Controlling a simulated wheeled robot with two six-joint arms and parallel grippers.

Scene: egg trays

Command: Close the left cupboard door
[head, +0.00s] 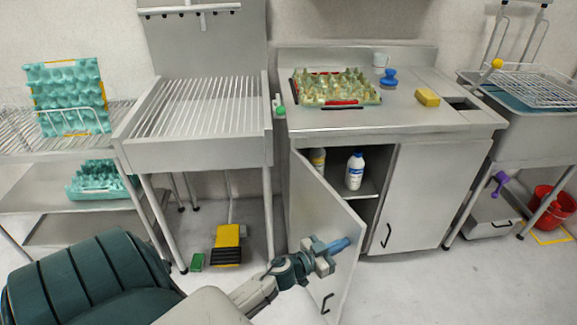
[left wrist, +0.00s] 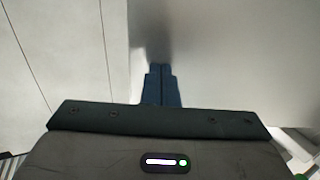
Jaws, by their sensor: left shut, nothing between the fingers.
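The left cupboard door (head: 325,235) stands open in the head view, swung out toward me, with its dark handle (head: 326,303) low near its free edge. My left gripper (head: 347,243) is shut and empty, with its fingertips in front of the door's outer face or at it; I cannot tell whether they touch. In the left wrist view the shut blue fingers (left wrist: 162,78) point at a pale grey surface. The right cupboard door (head: 425,195) is shut. My right gripper is not in view.
White bottles (head: 354,171) stand on the shelf inside the cupboard. A green egg tray (head: 335,88), a blue-knobbed item (head: 389,78) and a yellow sponge (head: 427,97) are on the counter. A yellow pedal (head: 228,245) is on the floor at left. Floor in front of the right door is clear.

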